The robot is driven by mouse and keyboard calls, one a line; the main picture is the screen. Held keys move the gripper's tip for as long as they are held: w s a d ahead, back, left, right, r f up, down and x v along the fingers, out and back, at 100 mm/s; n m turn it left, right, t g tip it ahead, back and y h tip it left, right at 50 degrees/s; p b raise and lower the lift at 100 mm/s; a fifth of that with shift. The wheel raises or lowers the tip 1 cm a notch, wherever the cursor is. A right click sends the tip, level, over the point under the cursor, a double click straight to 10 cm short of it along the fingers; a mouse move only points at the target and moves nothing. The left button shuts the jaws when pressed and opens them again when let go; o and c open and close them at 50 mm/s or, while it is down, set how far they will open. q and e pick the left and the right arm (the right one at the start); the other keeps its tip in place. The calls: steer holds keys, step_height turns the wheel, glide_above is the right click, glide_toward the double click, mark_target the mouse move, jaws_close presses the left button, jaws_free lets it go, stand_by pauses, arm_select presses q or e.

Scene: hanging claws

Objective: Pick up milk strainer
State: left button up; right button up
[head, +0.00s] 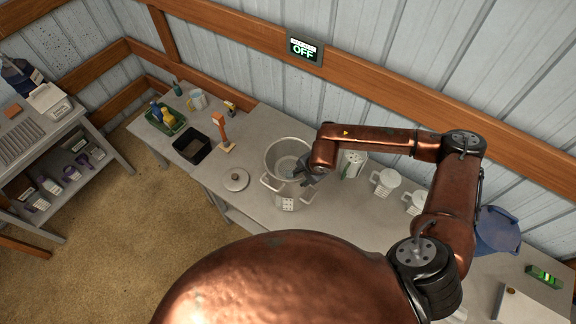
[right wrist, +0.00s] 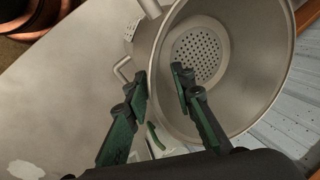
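The milk strainer (head: 290,150) is a wide grey metal bowl standing on the workbench in the head view. In the right wrist view the strainer (right wrist: 245,85) shows its rim and a round perforated plate inside. My right gripper (head: 303,177) is at the strainer's right near rim. In the right wrist view my right gripper (right wrist: 161,84) is open, one finger over the bowl and the other outside the near rim. I cannot tell whether either finger touches it. A side handle shows left of the fingers. My left gripper is not in view.
On the workbench, a round metal lid (head: 236,180) lies left of the strainer, and a black bin (head: 191,147) stands farther left. A blue bucket (head: 497,231) is at far right. The wooden-railed wall runs behind.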

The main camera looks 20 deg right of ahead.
steer(key=shift+f, duration=0.2)
steer(key=shift+w+f, duration=0.1)
steer(key=shift+w, duration=0.05)
steer(key=shift+c, duration=0.6)
jaws_close()
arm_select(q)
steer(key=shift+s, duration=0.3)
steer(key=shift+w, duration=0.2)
